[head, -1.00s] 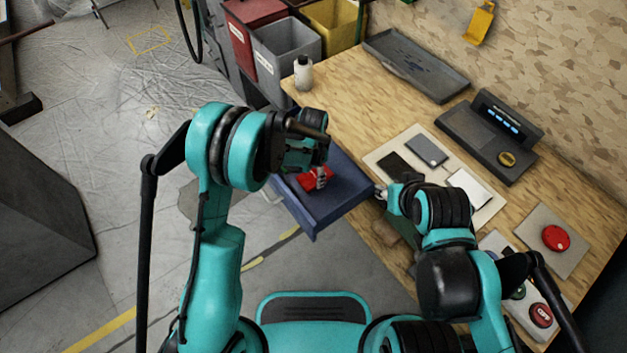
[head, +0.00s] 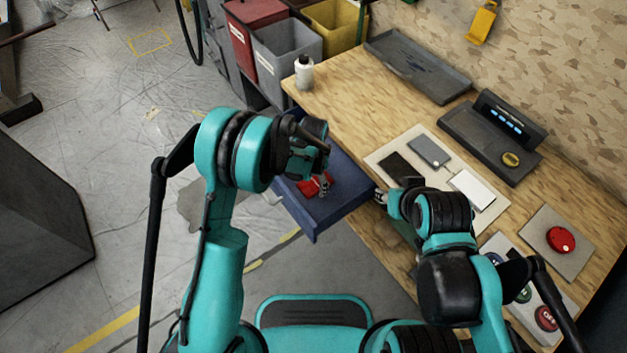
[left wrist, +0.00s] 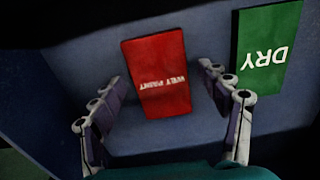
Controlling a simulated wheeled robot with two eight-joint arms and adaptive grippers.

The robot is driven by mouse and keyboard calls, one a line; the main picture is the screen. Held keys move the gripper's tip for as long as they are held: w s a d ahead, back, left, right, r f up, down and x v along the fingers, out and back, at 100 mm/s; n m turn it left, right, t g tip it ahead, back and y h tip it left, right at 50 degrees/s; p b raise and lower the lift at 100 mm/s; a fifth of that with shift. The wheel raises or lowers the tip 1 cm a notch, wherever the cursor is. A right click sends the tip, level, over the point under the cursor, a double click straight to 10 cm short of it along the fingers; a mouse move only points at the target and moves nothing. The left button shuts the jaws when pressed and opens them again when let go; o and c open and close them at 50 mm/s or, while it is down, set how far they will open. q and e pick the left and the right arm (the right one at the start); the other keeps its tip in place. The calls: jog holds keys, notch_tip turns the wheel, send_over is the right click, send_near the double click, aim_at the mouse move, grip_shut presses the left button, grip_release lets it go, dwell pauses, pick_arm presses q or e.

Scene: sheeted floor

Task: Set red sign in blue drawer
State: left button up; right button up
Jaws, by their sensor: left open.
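The blue drawer (head: 345,205) is pulled out from the wooden bench. The red sign (head: 309,187) lies inside it. In the left wrist view the red sign (left wrist: 157,72) reads "WET PAINT" and appears flat on the drawer floor (left wrist: 85,60). My left gripper (head: 321,186) is over the drawer, open, with its fingers on either side of the sign and apart from it. A green sign marked "DRY" (left wrist: 268,48) lies to the right of the red one. My right gripper (head: 381,197) is mostly hidden behind its own arm at the bench edge.
On the bench are a white bottle (head: 304,73), a dark tray (head: 417,66), a dark device with a lit display (head: 500,125), a board with flat items (head: 467,207) and a red button (head: 561,240). Red, grey and yellow bins (head: 285,62) stand behind the bench's far end.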

pick_arm(q)
notch_tip(320, 180, up, 11)
jog(key=p, duration=0.5)
notch_tip(320, 180, up, 8)
jog(key=n+t, duration=0.1)
jog(key=n, duration=0.1)
send_over(313, 183)
jog(key=s+a, duration=0.2)
jog(key=a, duration=0.2)
jog(key=s+a+r+n+t, duration=0.3)
jog(key=s+a+r+n, duration=0.1)
jog(key=s, duration=0.4)
jog(key=s+a+r+n+t, duration=0.3)
jog(key=s+a+r+n, duration=0.1)
jog(key=s+a+r, duration=0.3)
jog(key=s+a, duration=0.2)
jog(key=shift+a+n, duration=0.3)
jog(key=shift+n, duration=0.1)
